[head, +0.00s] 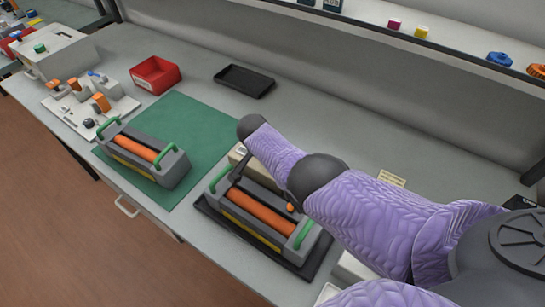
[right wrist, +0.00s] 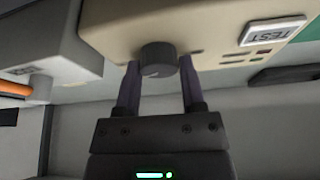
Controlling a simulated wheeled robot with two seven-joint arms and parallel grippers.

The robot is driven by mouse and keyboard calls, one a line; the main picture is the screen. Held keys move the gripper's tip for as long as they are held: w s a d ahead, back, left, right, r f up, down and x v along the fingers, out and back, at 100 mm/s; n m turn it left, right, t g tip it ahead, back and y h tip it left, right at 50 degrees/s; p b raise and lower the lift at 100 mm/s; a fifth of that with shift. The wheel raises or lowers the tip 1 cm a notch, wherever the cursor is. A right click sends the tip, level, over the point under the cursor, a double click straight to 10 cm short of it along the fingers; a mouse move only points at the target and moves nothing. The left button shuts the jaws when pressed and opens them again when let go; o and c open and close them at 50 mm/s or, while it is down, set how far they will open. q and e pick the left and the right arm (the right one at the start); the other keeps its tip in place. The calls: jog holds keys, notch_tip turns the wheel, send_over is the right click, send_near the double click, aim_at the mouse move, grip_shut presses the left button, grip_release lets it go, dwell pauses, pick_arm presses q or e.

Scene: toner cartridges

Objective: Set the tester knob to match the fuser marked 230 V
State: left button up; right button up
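The beige tester (head: 238,158) stands behind the nearer fuser, mostly hidden by it and my right arm. In the right wrist view its dark round knob (right wrist: 157,59) sits between my right gripper's fingertips (right wrist: 158,72), with no clear gap on either side. My right gripper is hidden in the head view. One fuser (head: 262,215) with an orange roller and green handles sits on a black tray (head: 318,258). A similar fuser (head: 143,152) sits on the green mat (head: 200,117). Their voltage markings are unreadable. My left gripper is not in view.
A red bin (head: 155,74) and an empty black tray (head: 244,81) lie at the back. A white board with orange parts (head: 92,108) and a grey machine (head: 55,50) are at the left. A shelf (head: 420,42) runs overhead. The bench behind my right arm is mostly clear.

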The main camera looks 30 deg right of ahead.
aim_at(264, 173)
jog(key=o, duration=0.4)
pick_arm(q)
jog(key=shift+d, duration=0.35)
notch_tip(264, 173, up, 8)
jog(key=p, duration=0.7)
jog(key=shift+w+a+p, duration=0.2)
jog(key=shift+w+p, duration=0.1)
jog(key=shift+p, duration=0.1)
pick_arm(e)
jog(key=v, duration=1)
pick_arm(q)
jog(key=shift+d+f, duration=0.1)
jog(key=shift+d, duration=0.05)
